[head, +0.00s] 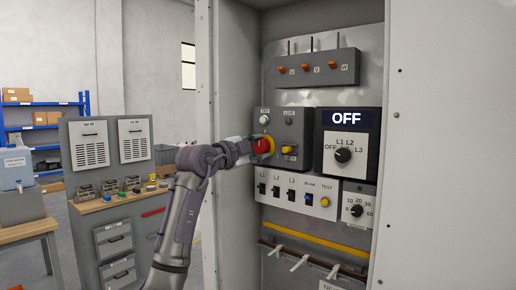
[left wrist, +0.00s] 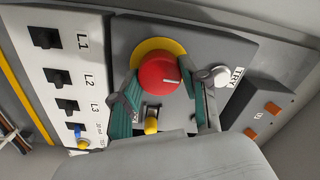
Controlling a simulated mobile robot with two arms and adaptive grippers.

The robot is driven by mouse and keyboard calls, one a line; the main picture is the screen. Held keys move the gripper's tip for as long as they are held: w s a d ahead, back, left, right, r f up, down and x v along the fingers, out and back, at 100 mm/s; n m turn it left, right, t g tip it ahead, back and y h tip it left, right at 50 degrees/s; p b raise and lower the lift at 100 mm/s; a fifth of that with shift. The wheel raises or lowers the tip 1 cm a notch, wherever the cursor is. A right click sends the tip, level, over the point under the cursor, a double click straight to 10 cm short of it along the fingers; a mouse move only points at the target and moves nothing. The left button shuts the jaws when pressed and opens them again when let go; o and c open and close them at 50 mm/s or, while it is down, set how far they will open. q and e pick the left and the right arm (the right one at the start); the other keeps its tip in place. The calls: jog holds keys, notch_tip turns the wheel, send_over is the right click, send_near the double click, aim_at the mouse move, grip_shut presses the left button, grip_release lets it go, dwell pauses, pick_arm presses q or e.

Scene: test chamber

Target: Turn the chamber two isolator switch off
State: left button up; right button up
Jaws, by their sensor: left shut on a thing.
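The red rotary knob (head: 263,146) with a white pointer line sits on a yellow disc on a grey box in the open cabinet. It fills the middle of the left wrist view (left wrist: 158,72), its pointer line directed to the right there. My left gripper (head: 257,148) reaches in from the left, with its green-padded fingers on both sides of the knob, shut on it. The fingers also show in the left wrist view (left wrist: 164,84). In the head view the gripper partly hides the knob. My right gripper is not in view.
A display (head: 346,119) reads OFF above a black selector (head: 343,155). A yellow toggle (head: 289,149) and a row of switches (head: 290,194) are close by. The cabinet's left edge (head: 206,150) stands beside my arm. A workbench (head: 110,205) is at left.

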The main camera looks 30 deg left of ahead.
pick_arm(q)
jog(key=shift+n, duration=0.3)
jog(key=o, duration=1.1)
jog(key=shift+o, duration=0.2)
jog(key=shift+s, duration=0.1)
jog(key=s+a, duration=0.1)
jog(key=s, duration=1)
jog(key=shift+s+f, duration=0.2)
jog(key=shift+s, duration=0.2)
jog(key=s+r+p, duration=0.1)
jog(key=s+r, duration=0.3)
jog(key=s, duration=0.4)
jog(key=s+a+r+p, duration=0.1)
jog(key=s+r+p, duration=0.1)
jog(key=s+r, duration=0.3)
jog(key=s, duration=0.3)
jog(key=shift+r, duration=0.2)
